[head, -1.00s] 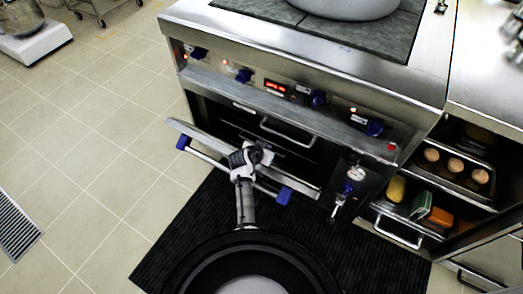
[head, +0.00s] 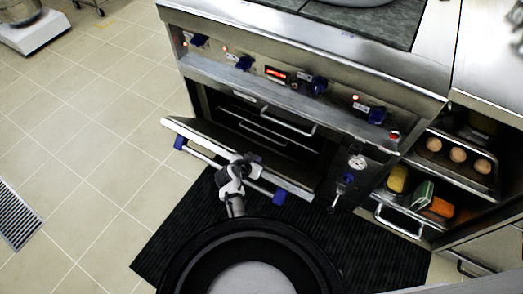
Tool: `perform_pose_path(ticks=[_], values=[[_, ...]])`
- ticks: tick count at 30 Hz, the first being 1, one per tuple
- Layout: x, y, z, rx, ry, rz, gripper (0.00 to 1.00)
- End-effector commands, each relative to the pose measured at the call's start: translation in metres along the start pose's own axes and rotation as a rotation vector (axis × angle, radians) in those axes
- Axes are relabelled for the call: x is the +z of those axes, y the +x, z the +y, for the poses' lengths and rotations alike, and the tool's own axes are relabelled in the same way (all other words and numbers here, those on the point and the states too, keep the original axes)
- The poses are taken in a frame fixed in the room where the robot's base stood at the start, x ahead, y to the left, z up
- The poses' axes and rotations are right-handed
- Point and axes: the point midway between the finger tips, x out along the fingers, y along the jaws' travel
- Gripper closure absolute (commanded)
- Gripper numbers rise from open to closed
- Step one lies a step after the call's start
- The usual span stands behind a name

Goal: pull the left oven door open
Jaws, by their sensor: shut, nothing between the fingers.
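The left oven door (head: 215,143) is hinged down and stands partly open, tilted out toward me. Its long bar handle (head: 208,160) with blue end mounts runs along the door's outer side. My gripper (head: 247,163) is at the right part of the door, close to the handle and door edge. Its fingers are small and dark here, and I cannot tell whether they touch the bar. Above the door the oven cavity (head: 300,152) is dark, with racks or tray handles showing inside.
A control panel with blue knobs (head: 318,86) runs above the oven. A black mat (head: 180,235) covers the floor. Open tiles lie left.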

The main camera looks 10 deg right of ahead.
Motion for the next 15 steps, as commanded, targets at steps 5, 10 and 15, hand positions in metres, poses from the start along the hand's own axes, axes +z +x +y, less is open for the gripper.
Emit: perform_pose_path(ticks=[5,10,15], values=[[0.036,-0.004,0.001,0.001,-0.001,-0.002,1.0],[0.039,-0.007,0.0,0.0,0.001,0.0,1.0],[0.038,-0.007,0.0,0.001,0.001,0.0,1.0]])
